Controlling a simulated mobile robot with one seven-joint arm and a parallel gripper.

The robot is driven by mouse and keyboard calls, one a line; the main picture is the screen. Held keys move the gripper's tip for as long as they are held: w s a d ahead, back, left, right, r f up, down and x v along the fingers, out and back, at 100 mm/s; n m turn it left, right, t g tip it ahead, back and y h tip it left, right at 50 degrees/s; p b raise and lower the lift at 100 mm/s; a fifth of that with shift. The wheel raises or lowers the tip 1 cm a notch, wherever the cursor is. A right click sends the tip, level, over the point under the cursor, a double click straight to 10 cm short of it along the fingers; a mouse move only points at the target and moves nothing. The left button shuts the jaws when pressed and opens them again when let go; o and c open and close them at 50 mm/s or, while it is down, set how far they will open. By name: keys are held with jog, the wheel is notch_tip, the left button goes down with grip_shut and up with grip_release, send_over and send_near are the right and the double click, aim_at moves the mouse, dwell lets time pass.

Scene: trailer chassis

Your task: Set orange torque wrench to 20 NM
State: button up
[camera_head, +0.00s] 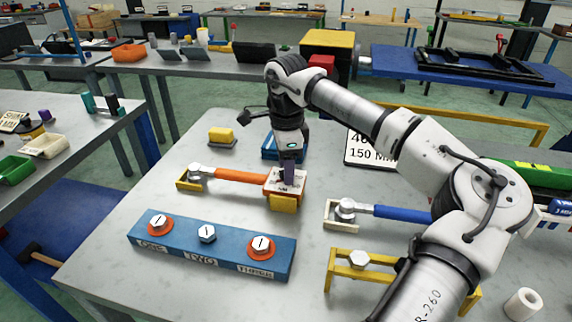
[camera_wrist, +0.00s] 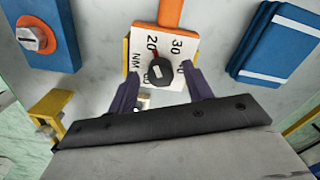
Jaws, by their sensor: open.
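The orange torque wrench (camera_head: 240,175) lies on the grey table in a yellow holder, its metal head to the left. A white dial plate (camera_wrist: 178,43) is at its other end, with 20, 30 and NM readable. A dark knob (camera_wrist: 162,70) sits on the dial, and its red mark points up and left, close to the 20. My gripper (camera_wrist: 160,84) is open, its purple fingers on either side of the knob with gaps visible.
A blue block with bolts (camera_head: 210,240) lies in front of the wrench. A blue torque wrench (camera_head: 400,213) rests to the right, near a yellow stand (camera_head: 343,259). A blue box (camera_head: 270,148) stands just behind my gripper.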

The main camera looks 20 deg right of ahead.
notch_tip(320, 180, up, 14)
jog(key=b, duration=0.1)
jog(key=shift+f, duration=0.2)
jog(key=shift+s+f, duration=0.1)
dwell(0.4)
